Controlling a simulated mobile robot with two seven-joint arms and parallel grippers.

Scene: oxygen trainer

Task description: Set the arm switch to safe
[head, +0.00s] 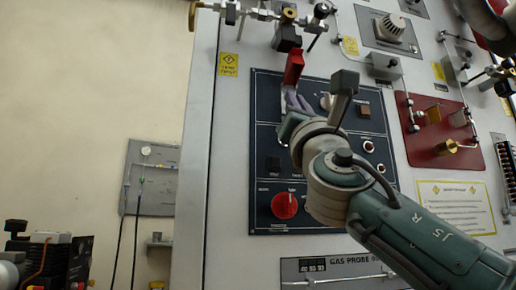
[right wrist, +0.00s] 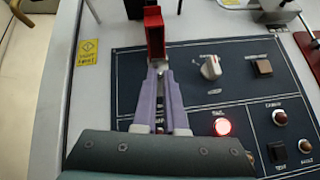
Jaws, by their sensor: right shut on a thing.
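The arm switch appears to be the toggle under the raised red guard (head: 294,67) at the top left of the dark blue panel (head: 262,125). The red guard (right wrist: 154,32) stands up in the right wrist view, just beyond my fingertips. My right gripper (head: 292,98) has its purple fingers at the foot of the guard. In the right wrist view the right gripper (right wrist: 158,70) is shut on the small silver switch lever (right wrist: 158,64). The fingers hide most of the lever, so its position is hard to tell.
Near the switch are a white rotary knob (right wrist: 211,67), a brown square button (right wrist: 263,67) and a lit red lamp (right wrist: 222,127). A red knob (head: 285,205) sits lower on the panel. Brass valves (head: 289,16) and pipes jut out above.

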